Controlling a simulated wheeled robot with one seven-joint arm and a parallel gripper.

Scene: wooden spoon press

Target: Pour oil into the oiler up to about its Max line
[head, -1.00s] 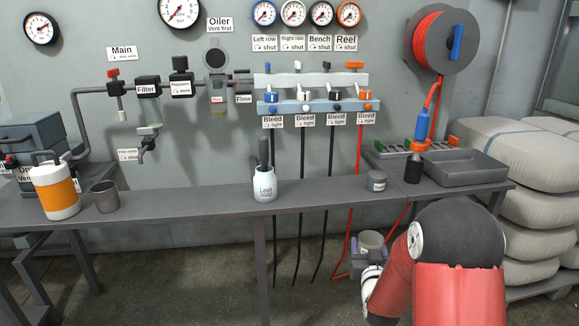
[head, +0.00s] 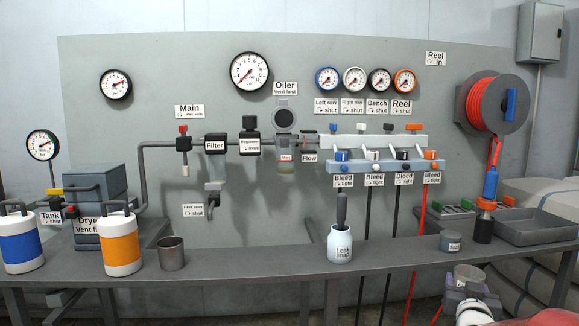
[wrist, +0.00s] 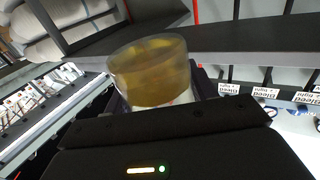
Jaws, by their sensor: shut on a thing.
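The oiler (head: 285,140) hangs in the pipe line on the grey panel, below its "Oiler Vent first" label. Its round lid (head: 284,118) stands up above the body. The bowl below carries a red "Max" label (head: 286,158); the level inside is too small to read. My gripper (head: 470,298) is at the lower right of the head view, in front of the bench and well away from the oiler. It is shut on a clear cup (wrist: 150,72) holding amber liquid. The cup also shows in the head view (head: 468,273). In the wrist view the fingertips are largely hidden.
The bench (head: 270,267) runs below the panel. On it stand an orange canister (head: 120,242), a blue canister (head: 20,240), a metal cup (head: 171,254), a leak soap bottle (head: 340,246), a small grey jar (head: 450,241) and a tray (head: 540,228). The bench below the oiler is clear.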

